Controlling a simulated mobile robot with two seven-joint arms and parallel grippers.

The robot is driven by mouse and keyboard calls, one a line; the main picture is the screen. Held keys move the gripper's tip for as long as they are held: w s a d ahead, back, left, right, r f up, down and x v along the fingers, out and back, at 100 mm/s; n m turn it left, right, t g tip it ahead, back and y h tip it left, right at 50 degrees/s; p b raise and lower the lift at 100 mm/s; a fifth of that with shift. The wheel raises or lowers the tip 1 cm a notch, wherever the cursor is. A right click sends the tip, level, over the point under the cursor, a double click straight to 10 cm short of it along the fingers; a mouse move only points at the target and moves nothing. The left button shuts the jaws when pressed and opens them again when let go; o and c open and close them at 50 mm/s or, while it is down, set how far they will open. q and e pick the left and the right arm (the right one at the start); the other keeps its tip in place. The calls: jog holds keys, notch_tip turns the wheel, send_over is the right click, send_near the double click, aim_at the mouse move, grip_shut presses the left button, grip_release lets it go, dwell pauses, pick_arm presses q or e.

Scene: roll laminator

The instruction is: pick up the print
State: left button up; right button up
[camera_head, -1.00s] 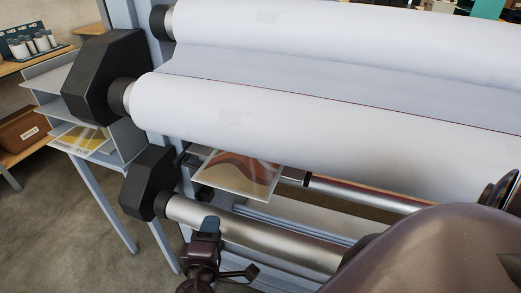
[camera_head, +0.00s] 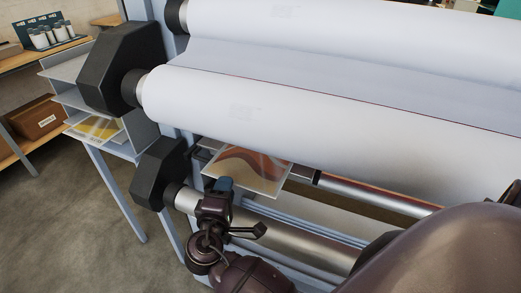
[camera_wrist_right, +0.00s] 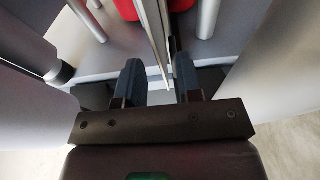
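The print (camera_head: 246,172) is a flat sheet with a brown and orange wave pattern and a pale border. It lies under the large white roll, and its near edge sticks out over the metal roller. My right gripper (camera_head: 224,186) is just in front of its near left edge. In the right wrist view the gripper's two dark fingers (camera_wrist_right: 158,88) stand apart. A thin pale sheet edge (camera_wrist_right: 156,42), seen edge-on, runs between or just beyond them; I cannot tell whether they touch it. My left gripper is not in view.
A second print with yellow on it (camera_head: 98,128) lies in the side shelf (camera_head: 147,135) at left. The white roll (camera_head: 300,110) hangs close above the print. A metal roller (camera_head: 300,242) runs below it. A black roller end block (camera_head: 157,175) stands left of my gripper.

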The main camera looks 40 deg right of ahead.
jog(key=shift+x, duration=1.55)
jog(key=shift+a, duration=0.1)
grip_shut()
